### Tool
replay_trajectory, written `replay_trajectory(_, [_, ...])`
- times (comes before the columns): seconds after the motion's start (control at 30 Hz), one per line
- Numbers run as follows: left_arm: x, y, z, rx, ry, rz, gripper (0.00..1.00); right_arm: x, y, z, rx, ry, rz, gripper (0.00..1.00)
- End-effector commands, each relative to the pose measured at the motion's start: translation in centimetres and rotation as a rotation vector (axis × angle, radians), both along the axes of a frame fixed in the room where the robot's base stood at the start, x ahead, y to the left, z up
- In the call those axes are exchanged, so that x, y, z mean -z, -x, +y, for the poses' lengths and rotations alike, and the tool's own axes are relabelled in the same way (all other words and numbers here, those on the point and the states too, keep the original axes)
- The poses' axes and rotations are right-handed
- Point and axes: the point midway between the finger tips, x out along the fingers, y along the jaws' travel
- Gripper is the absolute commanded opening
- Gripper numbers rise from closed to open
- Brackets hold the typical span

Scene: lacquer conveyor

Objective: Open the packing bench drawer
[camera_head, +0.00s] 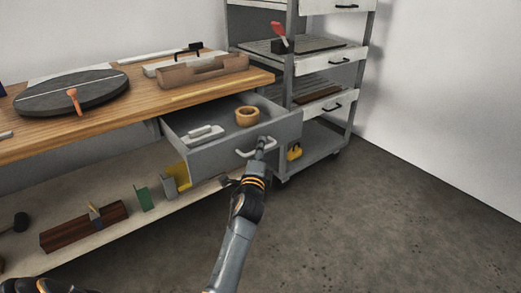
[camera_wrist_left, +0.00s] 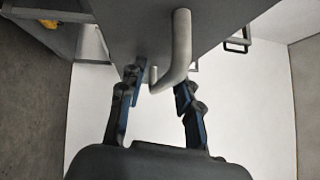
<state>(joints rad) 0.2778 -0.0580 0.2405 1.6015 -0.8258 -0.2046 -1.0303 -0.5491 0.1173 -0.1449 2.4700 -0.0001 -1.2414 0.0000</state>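The packing bench drawer (camera_head: 205,165) is grey and stands pulled out from under the wooden bench top (camera_head: 190,99), its inside showing. Its light grey bar handle (camera_head: 244,154) is on the front panel. My left gripper (camera_head: 262,142) is at the handle. In the left wrist view the gripper (camera_wrist_left: 159,82) has its fingers apart, one on each side of the bent handle (camera_wrist_left: 181,50). A gap shows between the fingers; firm contact with the bar cannot be told.
In the drawer lie a tan ring (camera_head: 247,121) and a pale tool (camera_head: 203,135). A turntable (camera_head: 55,96) and a wooden cradle (camera_head: 200,72) are on the bench. A grey shelf cart (camera_head: 312,150) stands close at right. The floor (camera_head: 390,220) in front is clear.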

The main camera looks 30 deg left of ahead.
Motion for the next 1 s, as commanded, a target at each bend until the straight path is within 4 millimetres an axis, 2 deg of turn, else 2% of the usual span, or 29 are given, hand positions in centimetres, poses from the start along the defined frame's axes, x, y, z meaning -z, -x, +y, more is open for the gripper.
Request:
replay_trajectory(0.13, [0.1,0.4,-0.2,0.001,0.0,0.0,0.34,0.1,0.0,-0.1,0.001,0.001,0.002,0.4])
replay_trajectory(0.23, [0.3,1.5,-0.6,0.001,0.0,0.001,0.34,0.1,0.0,-0.1,0.001,0.0,0.001,0.4])
replay_trajectory(0.5, [1.1,6.8,-2.8,0.001,0.001,0.003,0.34,0.0,0.0,0.0,0.0,0.0,0.001,0.4])
replay_trajectory(0.7, [1.5,9.8,-4.0,0.0,0.002,0.001,0.34,0.0,0.0,0.0,0.0,0.0,0.0,0.4])
replay_trajectory(0.83, [1.5,10.8,-4.4,0.0,0.001,0.0,0.34,0.0,0.0,0.0,0.0,0.0,0.0,0.4])
replay_trajectory(1.0, [1.6,11.1,-4.5,0.0,-0.001,0.0,0.34,0.0,0.0,0.0,0.0,0.0,0.0,0.4])
